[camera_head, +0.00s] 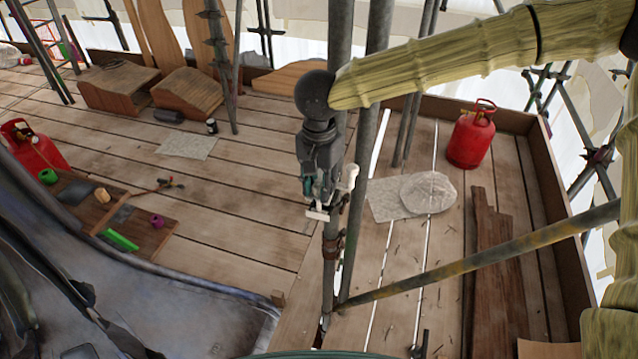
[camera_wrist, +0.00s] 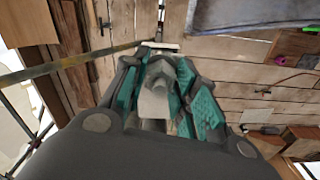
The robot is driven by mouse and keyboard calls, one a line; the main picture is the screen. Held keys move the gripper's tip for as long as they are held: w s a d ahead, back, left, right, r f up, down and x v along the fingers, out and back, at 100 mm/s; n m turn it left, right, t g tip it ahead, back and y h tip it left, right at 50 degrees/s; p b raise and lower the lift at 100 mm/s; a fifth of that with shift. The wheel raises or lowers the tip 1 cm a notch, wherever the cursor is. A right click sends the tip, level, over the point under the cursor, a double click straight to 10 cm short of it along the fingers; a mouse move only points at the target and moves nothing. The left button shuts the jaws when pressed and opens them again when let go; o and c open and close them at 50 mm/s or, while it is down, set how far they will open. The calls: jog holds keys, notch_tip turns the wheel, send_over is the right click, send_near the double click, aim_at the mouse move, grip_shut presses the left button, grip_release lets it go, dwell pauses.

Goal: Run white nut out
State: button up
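My gripper (camera_head: 318,200) points down beside an upright scaffold pole in the head view. A white T-shaped piece (camera_head: 317,213) shows right at its fingertips. Another white piece (camera_head: 350,177) stands just right of the gripper, near dark clamp parts on the pole. I cannot tell which of these is the white nut. In the wrist view, the teal-padded fingers flank a pale grey-white block (camera_wrist: 155,98), with a pale crossbar (camera_wrist: 152,46) beyond it. The pads lie close to the block on both sides, but whether they grip it is unclear. Any thread is hidden.
Scaffold poles and a slanting brace (camera_head: 480,258) stand close around the gripper. A tool board (camera_head: 125,222) lies at left. A stone slab (camera_head: 428,192) and planks (camera_head: 492,260) lie at right.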

aim_at(319, 180)
jog(key=o, duration=0.4)
jog(key=shift+c, duration=0.2)
notch_tip(319, 180, up, 12)
dwell(0.4)
dwell(0.4)
